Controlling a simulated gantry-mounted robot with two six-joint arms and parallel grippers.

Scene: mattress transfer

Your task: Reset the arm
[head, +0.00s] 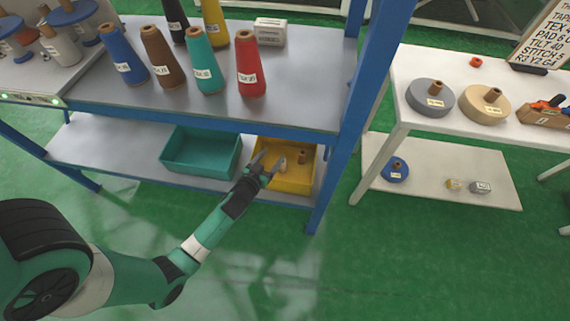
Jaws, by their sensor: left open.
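My left arm reaches from the lower left to the lower shelf of the blue-framed rack. My left gripper (269,164) is open at the front of the yellow bin (294,185), its fingers over the bin's left part. A small pale item (281,164) lies in the bin close to the fingertips, and I cannot tell whether they touch it. A small brown spool (302,157) stands in the bin further right. My right gripper is not in view.
A teal bin (200,170) sits left of the yellow bin. Several thread cones, including a red cone (251,66), stand on the upper shelf (300,105). A blue post (357,110) rises right of the bin. A white table (420,62) holds tape rolls. Green floor in front is clear.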

